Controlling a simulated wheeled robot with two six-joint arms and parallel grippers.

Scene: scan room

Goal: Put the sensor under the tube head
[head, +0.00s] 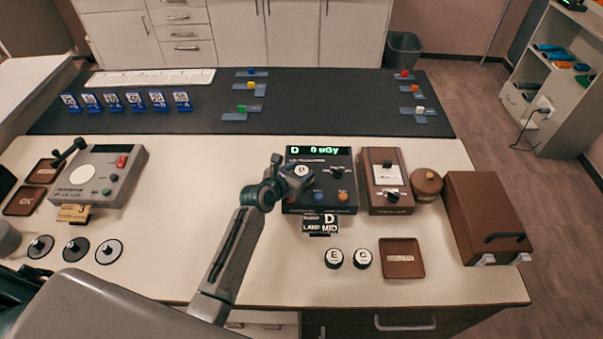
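My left gripper (287,182) is above the dark meter, in the middle of the head view. It appears shut on a small round sensor (301,171) with a white top and a dark rim; the letter on it is too small to read surely. Two similar round pucks, marked E (333,258) and C (363,259), stand on the pale bench top. The dark meter (342,203) has a green display reading D and 0 uGy. I cannot make out a tube head in this view. My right gripper is not in view.
A brown box (487,220) and a brown switch unit (385,180) stand to the right. A grey control unit (97,175) and several discs (75,251) are at the left. A dark mat (330,105) with tags and coloured blocks lies behind. The front middle bench is mostly clear.

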